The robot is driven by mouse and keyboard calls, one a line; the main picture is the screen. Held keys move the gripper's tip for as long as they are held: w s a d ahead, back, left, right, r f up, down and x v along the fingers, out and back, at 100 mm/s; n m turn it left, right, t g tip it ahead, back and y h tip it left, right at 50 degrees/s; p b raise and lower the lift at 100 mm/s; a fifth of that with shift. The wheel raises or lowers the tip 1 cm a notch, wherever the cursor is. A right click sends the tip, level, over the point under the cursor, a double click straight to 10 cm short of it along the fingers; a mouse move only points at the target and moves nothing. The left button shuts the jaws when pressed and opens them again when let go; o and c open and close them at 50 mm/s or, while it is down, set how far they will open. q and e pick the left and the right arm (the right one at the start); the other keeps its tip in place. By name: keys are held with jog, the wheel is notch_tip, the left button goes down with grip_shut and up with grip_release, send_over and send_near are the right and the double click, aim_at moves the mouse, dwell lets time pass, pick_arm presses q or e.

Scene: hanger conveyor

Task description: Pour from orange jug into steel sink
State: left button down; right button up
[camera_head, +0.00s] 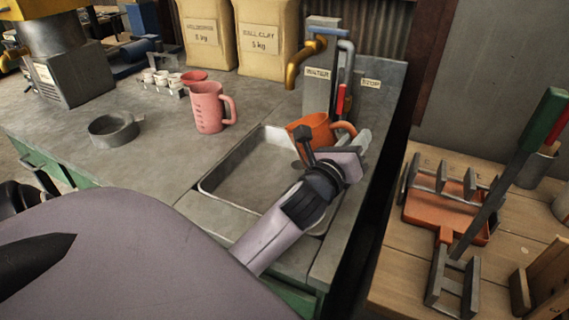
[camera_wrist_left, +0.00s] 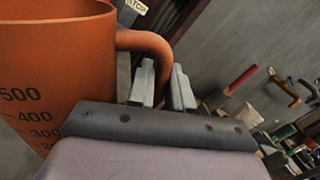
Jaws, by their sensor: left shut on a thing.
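The orange jug (camera_head: 314,129) is at the back right corner of the steel sink (camera_head: 238,180), partly hidden by my left gripper. I cannot tell whether its base touches anything. In the left wrist view the jug (camera_wrist_left: 55,60) shows dark volume marks, and its handle (camera_wrist_left: 150,42) runs toward my fingers. My left gripper (camera_head: 352,140) is shut on the jug's handle; its two fingers also show in the left wrist view (camera_wrist_left: 164,88). The jug's contents are hidden, and no stream shows. My right gripper is not in view.
A blue and brass tap (camera_head: 306,58) rises behind the sink beside a grey post. A pink jug (camera_head: 209,106) and a grey ring-shaped dish (camera_head: 114,129) stand left on the counter. A wooden table (camera_head: 405,275) with an orange tray (camera_head: 422,212) is at right.

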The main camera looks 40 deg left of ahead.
aim_at(349, 130)
pick_arm(q)
jog(key=shift+r, duration=0.2)
jog(key=shift+r+n, duration=0.35)
jog(key=shift+n, duration=0.25)
jog(key=shift+a+r, duration=0.1)
jog(key=shift+a+r+n, duration=0.1)
jog(key=shift+r+n, duration=0.15)
jog(key=shift+n, duration=0.45)
jog(key=shift+s+t, duration=0.1)
jog(key=shift+t, duration=0.2)
jog(key=shift+a+r+n, duration=0.2)
jog(key=shift+r+n, duration=0.05)
jog(key=shift+n, duration=0.35)
jog(key=shift+y, duration=0.4)
jog(key=shift+s+a+r+n, duration=0.1)
jog(key=shift+a+r+n, duration=0.15)
jog(key=shift+n, duration=0.45)
